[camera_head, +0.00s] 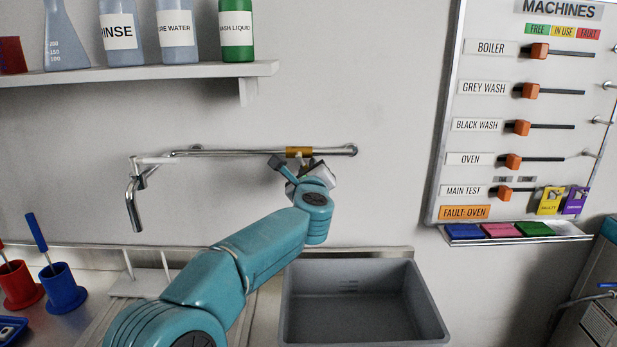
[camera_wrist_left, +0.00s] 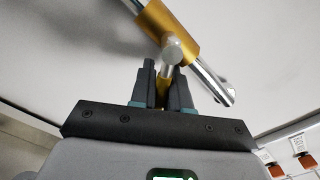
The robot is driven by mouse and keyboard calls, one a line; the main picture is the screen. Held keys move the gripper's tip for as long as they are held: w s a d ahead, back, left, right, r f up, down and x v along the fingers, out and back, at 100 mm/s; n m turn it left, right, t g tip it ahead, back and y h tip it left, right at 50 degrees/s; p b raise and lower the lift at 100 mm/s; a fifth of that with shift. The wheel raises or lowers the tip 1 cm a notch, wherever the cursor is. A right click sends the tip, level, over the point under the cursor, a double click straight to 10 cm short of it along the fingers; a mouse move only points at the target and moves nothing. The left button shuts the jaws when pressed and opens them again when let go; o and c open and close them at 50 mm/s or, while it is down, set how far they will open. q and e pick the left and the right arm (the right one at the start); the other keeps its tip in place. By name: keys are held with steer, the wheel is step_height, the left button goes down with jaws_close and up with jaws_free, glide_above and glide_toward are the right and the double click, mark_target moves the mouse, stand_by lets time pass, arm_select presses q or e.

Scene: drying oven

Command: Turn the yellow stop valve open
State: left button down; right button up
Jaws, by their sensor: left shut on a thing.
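The yellow stop valve (camera_head: 299,152) sits on a chrome pipe on the wall, above the grey sink. In the left wrist view its brass-yellow body (camera_wrist_left: 168,28) is around the pipe, and a short handle (camera_wrist_left: 169,52) with a pale rounded part comes from it toward me. My left gripper (camera_head: 298,172) reaches up to the valve from below. In the left wrist view the dark fingers of this gripper (camera_wrist_left: 163,86) are closed on either side of the yellow lower part of the handle. The head view hides most of the handle behind my wrist. My right gripper is not in view.
The chrome pipe (camera_head: 235,153) runs left to a downturned spout (camera_head: 133,205). A grey basin (camera_head: 360,300) stands below right. A shelf (camera_head: 150,73) with bottles is above left. A machine board (camera_head: 520,120) hangs at right. Red and blue cups (camera_head: 62,290) stand at lower left.

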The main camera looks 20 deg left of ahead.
arm_select(q)
steer(key=shift+r, duration=0.1)
stand_by(0.3)
steer(key=c, duration=1.2)
jaws_free()
